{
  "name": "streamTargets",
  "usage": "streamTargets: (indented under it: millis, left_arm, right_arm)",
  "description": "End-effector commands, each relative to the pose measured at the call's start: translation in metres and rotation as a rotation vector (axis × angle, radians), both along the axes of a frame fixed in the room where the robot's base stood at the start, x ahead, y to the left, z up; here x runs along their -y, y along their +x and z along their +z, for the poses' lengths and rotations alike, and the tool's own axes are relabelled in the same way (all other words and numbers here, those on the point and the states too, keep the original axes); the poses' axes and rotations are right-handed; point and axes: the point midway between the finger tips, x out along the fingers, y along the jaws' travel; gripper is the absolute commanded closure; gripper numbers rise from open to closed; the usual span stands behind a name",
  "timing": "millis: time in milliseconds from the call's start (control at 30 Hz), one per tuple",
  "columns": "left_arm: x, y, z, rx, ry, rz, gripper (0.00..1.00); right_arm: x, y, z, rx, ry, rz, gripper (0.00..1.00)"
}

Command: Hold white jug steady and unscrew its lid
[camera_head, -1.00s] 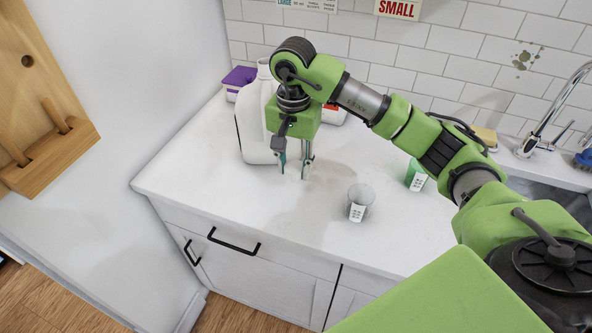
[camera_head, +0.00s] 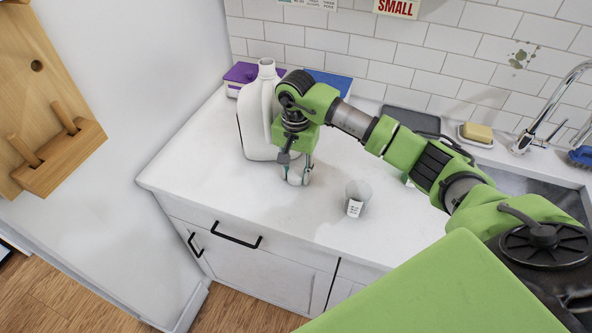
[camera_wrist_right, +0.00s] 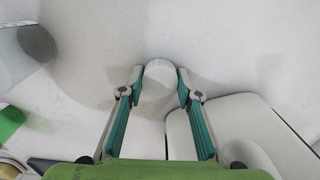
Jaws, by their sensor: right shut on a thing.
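The white jug (camera_head: 258,125) stands upright on the counter, its handle side partly hidden behind my right arm. Its neck (camera_head: 266,66) looks bare, with no lid visible on it. My right gripper (camera_head: 297,177) points down at the counter in front of the jug, apart from its neck. It is shut on a small round white lid (camera_wrist_right: 160,76), which sits between the fingertips in the wrist view, at or close to the counter top. The jug's side also shows in the wrist view (camera_wrist_right: 240,125), right of the fingers. My left gripper is not in view.
A clear cup (camera_head: 358,194) stands right of my gripper; a green cup (camera_wrist_right: 10,122) shows in the wrist view. A purple box (camera_head: 240,74) and blue box (camera_head: 332,82) are behind. A yellow sponge (camera_head: 478,131) lies near the sink. The front-left counter is clear.

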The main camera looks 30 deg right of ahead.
Motion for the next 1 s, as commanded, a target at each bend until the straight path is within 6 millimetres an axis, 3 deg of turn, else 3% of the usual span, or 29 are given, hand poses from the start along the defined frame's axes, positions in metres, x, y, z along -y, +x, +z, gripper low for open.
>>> streamTargets:
  millis: [67,100,133,633,1000]
  left_arm:
    - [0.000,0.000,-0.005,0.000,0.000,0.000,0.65]
    - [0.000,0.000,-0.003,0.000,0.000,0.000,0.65]
    - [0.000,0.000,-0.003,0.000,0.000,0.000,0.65]
    - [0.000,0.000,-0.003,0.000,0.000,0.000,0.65]
    - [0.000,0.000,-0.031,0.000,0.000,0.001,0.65]
  right_arm:
    - [0.000,0.000,-0.004,0.000,0.000,0.000,0.94]
    - [0.000,0.000,-0.002,0.000,0.000,0.000,0.61]
    - [0.000,0.000,-0.002,0.000,0.000,0.000,0.53]
    - [0.000,0.001,0.006,0.004,0.000,0.000,0.52]
    - [0.000,0.002,0.081,0.006,0.000,0.000,0.52]
